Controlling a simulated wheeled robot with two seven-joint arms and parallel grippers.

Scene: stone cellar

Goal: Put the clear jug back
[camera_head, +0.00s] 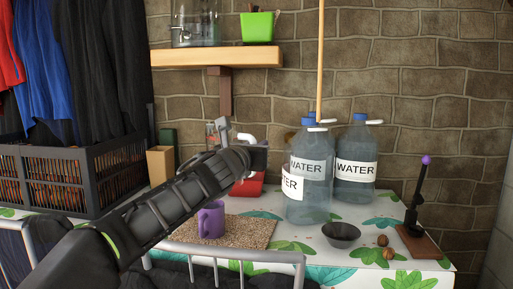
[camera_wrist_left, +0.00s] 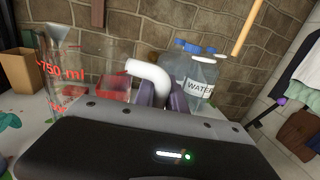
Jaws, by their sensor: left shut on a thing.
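A clear vessel with red "750 ml" marks (camera_wrist_left: 60,75), which looks like the clear jug, stands at the left of the left wrist view. In the head view, clear glass (camera_head: 211,134) shows just above my left arm, partly hidden by it. My left gripper (camera_head: 258,158) is shut on a white curved handle (camera_wrist_left: 150,72), which rises between its fingers; the handle also shows in the head view (camera_head: 246,138). A red container (camera_head: 248,186) is below and behind the gripper. Its link to the handle is hard to tell. My right gripper is not in view.
Large water bottles (camera_head: 310,175) stand right of the gripper. A purple mug (camera_head: 211,219) sits on a brown mat (camera_head: 250,232) in front. A small dark bowl (camera_head: 341,235) is to the right. A wooden shelf (camera_head: 215,57) holds a glass vessel (camera_head: 195,24) and green pot (camera_head: 258,26).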

